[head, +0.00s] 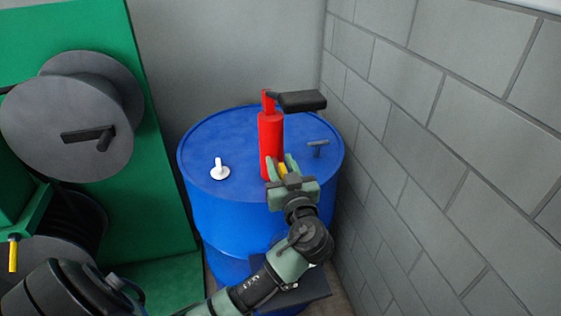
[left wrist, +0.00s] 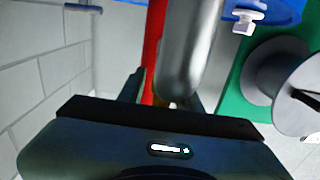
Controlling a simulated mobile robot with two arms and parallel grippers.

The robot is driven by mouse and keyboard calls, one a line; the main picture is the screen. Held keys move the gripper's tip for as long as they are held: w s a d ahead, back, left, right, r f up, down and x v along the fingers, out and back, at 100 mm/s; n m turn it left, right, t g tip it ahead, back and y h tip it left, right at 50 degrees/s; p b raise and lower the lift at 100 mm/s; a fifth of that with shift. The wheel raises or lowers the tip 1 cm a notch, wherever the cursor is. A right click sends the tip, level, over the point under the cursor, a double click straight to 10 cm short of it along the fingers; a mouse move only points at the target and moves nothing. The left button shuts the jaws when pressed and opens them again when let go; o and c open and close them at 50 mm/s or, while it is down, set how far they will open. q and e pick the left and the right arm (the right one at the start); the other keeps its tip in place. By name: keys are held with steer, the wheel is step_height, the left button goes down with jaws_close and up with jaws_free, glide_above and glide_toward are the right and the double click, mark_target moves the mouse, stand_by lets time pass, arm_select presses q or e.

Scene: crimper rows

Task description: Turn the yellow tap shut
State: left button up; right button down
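A blue drum (head: 205,215) stands in the corner, with a red upright pump (head: 270,135) on its top. A small yellow part (head: 284,169), which looks like the yellow tap, shows at my left gripper's fingers, in front of the pump. My left gripper (head: 282,163) reaches up from below; its fingers look apart, on either side of the yellow part. In the left wrist view a grey cylinder (left wrist: 190,50) and the red pump (left wrist: 153,45) lie beyond the fingers, hiding most of the tap; contact cannot be made out. My right gripper is not in view.
A black handle (head: 302,101) sticks out from the pump top. A white fitting (head: 219,170) and a dark T-shaped fitting (head: 318,147) stand on the drum. A block wall (head: 450,150) is close on the right; a green machine with a grey reel (head: 60,130) is left.

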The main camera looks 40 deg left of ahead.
arm_select(q)
steer(key=shift+c, duration=0.6)
jaws_close()
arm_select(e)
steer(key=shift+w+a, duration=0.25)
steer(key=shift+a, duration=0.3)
